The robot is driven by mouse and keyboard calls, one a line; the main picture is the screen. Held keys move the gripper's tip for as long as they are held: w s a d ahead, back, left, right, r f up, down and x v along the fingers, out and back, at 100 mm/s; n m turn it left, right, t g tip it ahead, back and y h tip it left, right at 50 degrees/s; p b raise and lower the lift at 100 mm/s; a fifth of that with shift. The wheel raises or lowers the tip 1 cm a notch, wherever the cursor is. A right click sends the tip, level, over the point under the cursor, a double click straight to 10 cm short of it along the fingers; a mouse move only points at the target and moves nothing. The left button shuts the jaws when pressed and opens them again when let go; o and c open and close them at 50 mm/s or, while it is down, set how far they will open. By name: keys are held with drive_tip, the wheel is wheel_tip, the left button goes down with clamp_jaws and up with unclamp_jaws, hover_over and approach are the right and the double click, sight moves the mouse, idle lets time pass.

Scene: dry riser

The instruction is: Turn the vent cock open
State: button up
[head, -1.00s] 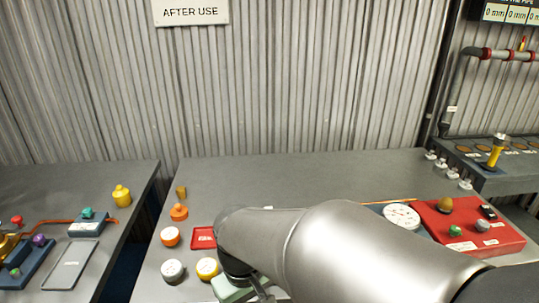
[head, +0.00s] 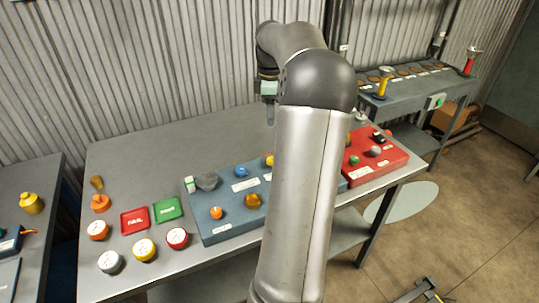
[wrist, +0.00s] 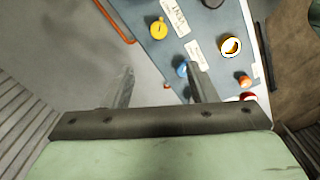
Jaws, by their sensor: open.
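A blue panel (head: 228,227) with several coloured knobs and white labels lies on the middle bench; it also shows in the wrist view (wrist: 205,20). It has a blue knob (head: 241,171), a yellow knob (wrist: 158,28), an orange knob (head: 215,213) and an amber knob (head: 253,201). The labels are too small to read, so I cannot tell which knob is the vent cock. My gripper (wrist: 160,78) is open and empty, above the back of the bench. Its right finger overlaps the blue knob in the wrist view. My arm hides the panel's right part in the head view.
A red panel (head: 355,172) with knobs is at the bench's right. An orange pipe (wrist: 115,22) runs beside the blue panel. The bench's back left is clear.

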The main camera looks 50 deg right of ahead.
drive_tip(key=f, duration=0.8)
drive_tip(key=f+p, duration=0.1)
drive_tip(key=f, duration=0.8)
drive_tip(key=shift+s+d+f, duration=0.1)
drive_tip(key=shift+d+f, duration=0.1)
drive_tip(key=c, duration=1)
